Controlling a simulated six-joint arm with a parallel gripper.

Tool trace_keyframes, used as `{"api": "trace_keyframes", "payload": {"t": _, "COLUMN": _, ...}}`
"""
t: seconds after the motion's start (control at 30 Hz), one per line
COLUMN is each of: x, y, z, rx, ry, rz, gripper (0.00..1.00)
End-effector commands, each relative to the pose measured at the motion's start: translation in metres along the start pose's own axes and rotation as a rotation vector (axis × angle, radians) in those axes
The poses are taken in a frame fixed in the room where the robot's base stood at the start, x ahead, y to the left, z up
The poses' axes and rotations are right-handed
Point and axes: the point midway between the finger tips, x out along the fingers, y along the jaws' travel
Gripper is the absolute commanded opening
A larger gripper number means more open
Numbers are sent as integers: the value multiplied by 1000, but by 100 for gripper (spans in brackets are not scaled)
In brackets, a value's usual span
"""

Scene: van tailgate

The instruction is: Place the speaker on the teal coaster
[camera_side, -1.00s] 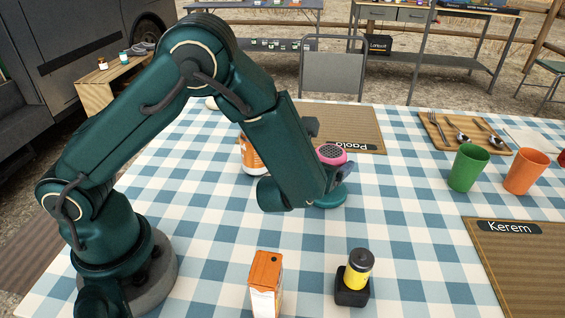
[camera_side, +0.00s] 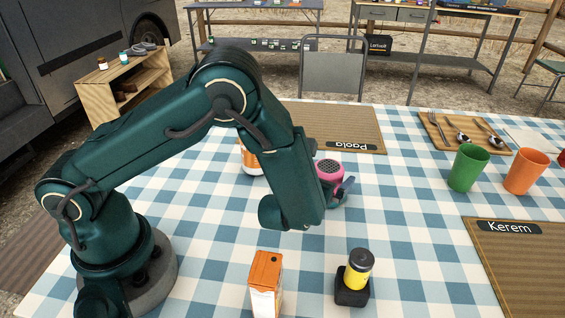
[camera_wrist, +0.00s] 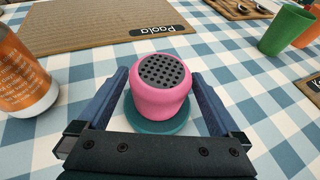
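The speaker (camera_wrist: 162,90) is pink with a dark grey perforated top; it also shows in the side view (camera_side: 329,174). It stands upright over the teal coaster (camera_wrist: 158,138) and appears to rest on it. The coaster's rim shows around the speaker's base in the wrist view. In the side view my forearm hides most of the gripper and coaster; a blue finger shows at the speaker's right.
An orange bottle (camera_wrist: 22,80) stands left of the gripper. An orange-topped carton (camera_side: 266,283) and a yellow canister (camera_side: 358,270) on a black base stand in front. Green (camera_side: 468,168) and orange (camera_side: 526,171) cups stand right. The Paola mat (camera_side: 350,121) lies behind.

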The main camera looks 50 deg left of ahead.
Motion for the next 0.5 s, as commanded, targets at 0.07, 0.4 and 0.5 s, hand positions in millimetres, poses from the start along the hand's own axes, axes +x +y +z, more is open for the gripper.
{"api": "trace_keyframes", "payload": {"t": 0.07, "x": 0, "y": 0, "z": 2, "rx": -1, "ry": 0, "rz": 0, "gripper": 100}}
{"api": "trace_keyframes", "payload": {"t": 0.4, "x": -55, "y": -2, "z": 3, "rx": 3, "ry": -1, "rz": -9, "gripper": 100}}
{"api": "trace_keyframes", "payload": {"t": 0.5, "x": -76, "y": -2, "z": 3, "rx": 1, "ry": -1, "rz": -8, "gripper": 100}}
